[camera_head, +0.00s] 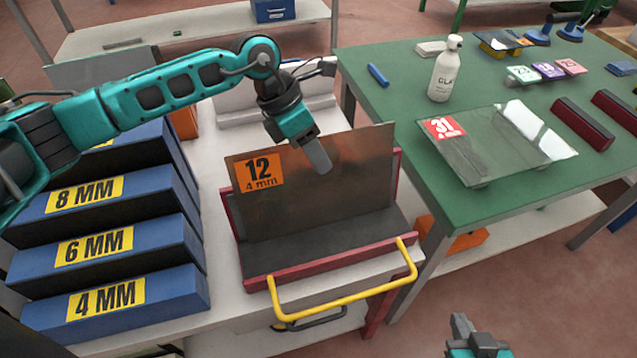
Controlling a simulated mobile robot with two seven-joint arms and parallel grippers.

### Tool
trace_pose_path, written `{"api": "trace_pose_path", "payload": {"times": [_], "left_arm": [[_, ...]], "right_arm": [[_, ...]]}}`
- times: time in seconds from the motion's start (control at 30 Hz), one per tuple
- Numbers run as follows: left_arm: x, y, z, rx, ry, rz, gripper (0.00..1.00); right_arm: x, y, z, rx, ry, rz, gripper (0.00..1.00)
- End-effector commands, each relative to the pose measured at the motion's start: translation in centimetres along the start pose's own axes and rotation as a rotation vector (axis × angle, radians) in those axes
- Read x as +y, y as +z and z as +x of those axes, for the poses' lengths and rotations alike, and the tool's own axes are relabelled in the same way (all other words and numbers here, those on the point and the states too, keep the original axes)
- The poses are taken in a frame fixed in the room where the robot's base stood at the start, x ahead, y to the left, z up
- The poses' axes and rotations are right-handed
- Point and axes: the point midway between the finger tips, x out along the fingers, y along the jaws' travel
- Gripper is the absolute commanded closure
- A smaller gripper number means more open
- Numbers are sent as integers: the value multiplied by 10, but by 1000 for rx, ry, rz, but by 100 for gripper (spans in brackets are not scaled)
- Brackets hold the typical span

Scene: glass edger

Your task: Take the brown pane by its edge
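The brown pane (345,195) stands nearly upright, leaning back in a red-edged holder (330,262) with a dark base. It has an orange label reading 12, 4 mm. My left gripper (317,154) is at the pane's top edge, near the middle, pointing down. One grey finger shows in front of the pane's face; the other finger is hidden, so I cannot tell whether it grips the pane. My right gripper (466,328) is low at the bottom edge of the view, away from the pane; its finger gap is not clear.
Blue slotted racks (115,255) marked 8, 6 and 4 MM stand left of the pane. A yellow handle (345,298) juts out in front. The green table (440,205) at right holds a clear pane (490,150) labelled 31, a white bottle (445,70) and dark red blocks (581,124).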

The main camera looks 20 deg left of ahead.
Motion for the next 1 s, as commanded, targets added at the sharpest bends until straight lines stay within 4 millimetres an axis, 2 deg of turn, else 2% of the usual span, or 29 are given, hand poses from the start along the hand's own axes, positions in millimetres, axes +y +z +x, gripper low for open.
{"api": "trace_pose_path", "payload": {"times": [0.17, 0.5, 1.0], "left_arm": [[0, 0, 0, 0, 0, 0, 68], [0, 0, -1, 0, 0, 0, 100], [0, 0, -1, -1, 0, 0, 100]], "right_arm": [[0, -1, 0, 1, 0, 0, 100], [0, 0, 0, 1, 0, 0, 100], [0, 1, -1, -2, 0, 1, 100]]}}
